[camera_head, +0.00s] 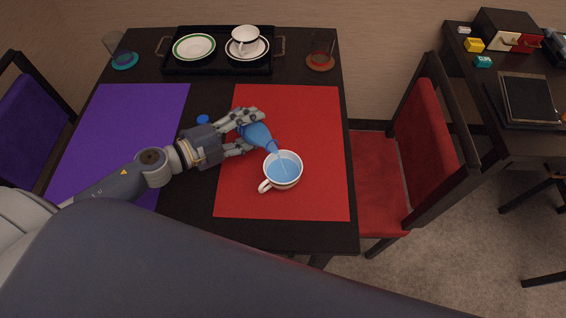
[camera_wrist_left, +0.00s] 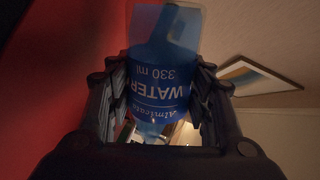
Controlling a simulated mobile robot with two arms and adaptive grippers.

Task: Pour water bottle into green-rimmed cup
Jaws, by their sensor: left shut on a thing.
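My left gripper (camera_head: 238,131) is shut on a blue water bottle (camera_head: 257,136) above the red mat (camera_head: 300,112). The bottle is tilted, its neck pointing down and right over a white cup (camera_head: 270,183) on the mat. Light blue water fills much of the cup, and the bottle's mouth is at or just above it. The color of the cup's thin rim is hard to tell. In the left wrist view the bottle (camera_wrist_left: 165,85) sits between the fingers (camera_wrist_left: 163,105), its "WATER 330 ml" label upside down. My right gripper is not in view.
A black tray (camera_head: 222,68) at the back holds a green-rimmed plate (camera_head: 194,47) and another white cup (camera_head: 245,35) on a saucer. Glasses on coasters stand at both back corners. A blue cap (camera_head: 203,119) lies between the purple mat (camera_head: 130,110) and red mat. A red chair (camera_head: 375,180) stands right.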

